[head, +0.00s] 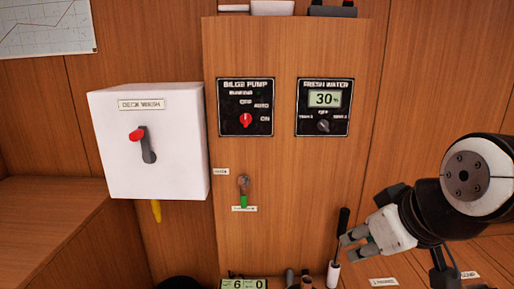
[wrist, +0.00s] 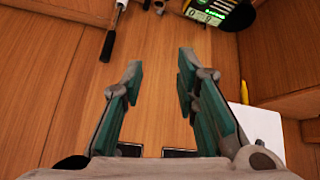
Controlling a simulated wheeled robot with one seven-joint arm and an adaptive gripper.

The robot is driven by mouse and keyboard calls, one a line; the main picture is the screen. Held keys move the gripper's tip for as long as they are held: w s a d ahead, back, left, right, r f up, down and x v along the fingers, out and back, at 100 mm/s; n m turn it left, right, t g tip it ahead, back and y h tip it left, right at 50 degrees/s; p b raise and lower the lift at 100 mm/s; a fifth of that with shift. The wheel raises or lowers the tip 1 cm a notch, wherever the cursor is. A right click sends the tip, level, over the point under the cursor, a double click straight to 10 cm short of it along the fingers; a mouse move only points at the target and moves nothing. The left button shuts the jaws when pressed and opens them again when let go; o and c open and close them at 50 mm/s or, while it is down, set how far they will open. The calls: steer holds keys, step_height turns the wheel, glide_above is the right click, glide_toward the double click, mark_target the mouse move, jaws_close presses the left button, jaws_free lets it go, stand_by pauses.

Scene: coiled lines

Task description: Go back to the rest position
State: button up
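My gripper (head: 352,245) is at the lower right of the head view, in front of the wooden panel and apart from its controls. In the wrist view my gripper (wrist: 160,85) shows two teal-padded fingers spread apart with nothing between them. Only wood is seen behind the gap. My arm comes in from the right edge of the head view.
A white deck wash box (head: 150,145) with a red-tipped lever juts out at left. The panel carries a bilge pump switch (head: 245,107), a fresh water gauge (head: 323,107) and a small green-ended lever (head: 243,192). A dark-handled tool (head: 335,262) stands near my gripper.

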steer(key=s+d+f+m+g+h, duration=0.15)
steer(key=s+m+g, duration=0.4)
steer(key=s, duration=1.55)
step_height(320, 180, up, 25)
steer(key=n+t+p, duration=0.1)
steer(key=t+p, duration=0.1)
steer(key=p, duration=2.2)
steer(key=shift+w+n, duration=0.15)
steer(key=shift+n, duration=0.2)
